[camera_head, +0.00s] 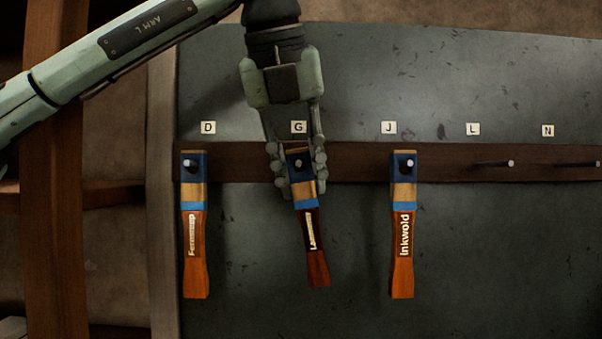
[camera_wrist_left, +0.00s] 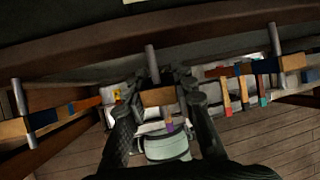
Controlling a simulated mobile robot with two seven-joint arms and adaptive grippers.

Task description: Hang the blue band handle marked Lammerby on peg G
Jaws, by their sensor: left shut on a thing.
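The handle marked Lammerby (camera_head: 311,232) has a blue band, a dark blue top and a reddish grip. Its lettering is only partly readable. My left gripper (camera_head: 297,172) is shut on its top end, and the handle hangs slightly tilted, its lower end to the right. A pale spot shows on its top, below label G (camera_head: 299,127). In the left wrist view the handle's wooden end (camera_wrist_left: 158,97) sits between the fingers, with peg G (camera_wrist_left: 152,62) directly behind it. I cannot tell whether the peg has entered the handle. My right gripper is out of view.
The Fernstep-like handle (camera_head: 195,235) hangs on peg D, left of my gripper. The Inkwold handle (camera_head: 403,235) hangs on peg J, to the right. Peg L (camera_head: 495,164) and peg N (camera_head: 580,164) are bare on the dark rail (camera_head: 445,170).

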